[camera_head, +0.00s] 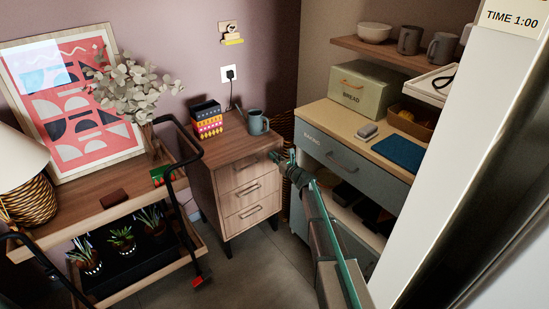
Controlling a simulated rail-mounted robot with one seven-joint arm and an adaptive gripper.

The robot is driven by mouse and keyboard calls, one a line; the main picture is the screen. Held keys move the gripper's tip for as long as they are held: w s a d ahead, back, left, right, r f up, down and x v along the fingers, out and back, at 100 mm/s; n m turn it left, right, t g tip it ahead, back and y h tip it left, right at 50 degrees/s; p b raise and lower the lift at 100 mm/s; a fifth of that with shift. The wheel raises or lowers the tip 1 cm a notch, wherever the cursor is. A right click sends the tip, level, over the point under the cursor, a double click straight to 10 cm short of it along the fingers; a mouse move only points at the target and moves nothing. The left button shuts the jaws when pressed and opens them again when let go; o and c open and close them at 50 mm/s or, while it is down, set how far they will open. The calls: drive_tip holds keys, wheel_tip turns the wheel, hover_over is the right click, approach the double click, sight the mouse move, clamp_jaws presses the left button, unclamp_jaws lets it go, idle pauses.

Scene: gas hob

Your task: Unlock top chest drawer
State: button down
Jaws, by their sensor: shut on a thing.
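The wooden chest (234,150) stands against the back wall and has three drawers. Its top drawer (241,173) looks closed, and the two below (248,190) look closed too. My gripper (278,157) is at the right end of the top drawer's front, near the chest's upper right corner. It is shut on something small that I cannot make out. The gripper hides that part of the drawer, so I cannot see a lock there. I cannot tell whether the gripper touches the drawer front.
A cart (165,260) with plants is at the left. A cabinet (345,160) with a bread box (356,90) is at the right. A pale upright panel (465,130) fills the right foreground.

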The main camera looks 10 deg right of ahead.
drive_tip(key=shift+f+b, duration=0.15)
drive_tip(key=shift+b, duration=0.3)
drive_tip(key=n+b, duration=0.1)
drive_tip(key=b, duration=0.2)
drive_tip(key=n+b, duration=0.2)
drive_tip(key=b, duration=0.1)
drive_tip(key=shift+f+n, duration=0.3)
drive_tip(key=n+b, duration=0.4)
drive_tip(key=b, duration=0.3)
drive_tip(key=shift+a+n+b, duration=0.1)
drive_tip(key=shift+n+b, duration=0.2)
drive_tip(key=shift+b, duration=0.1)
drive_tip(key=n+b, duration=0.5)
drive_tip(key=b, duration=0.2)
drive_tip(key=n+b, duration=0.4)
drive_tip(key=b, duration=0.3)
drive_tip(key=shift+r+n, duration=0.2)
drive_tip(key=shift+n, duration=0.2)
drive_tip(key=shift+r, duration=0.1)
drive_tip(key=c, duration=1.3)
unclamp_jaws()
drive_tip(key=shift+c, duration=0.2)
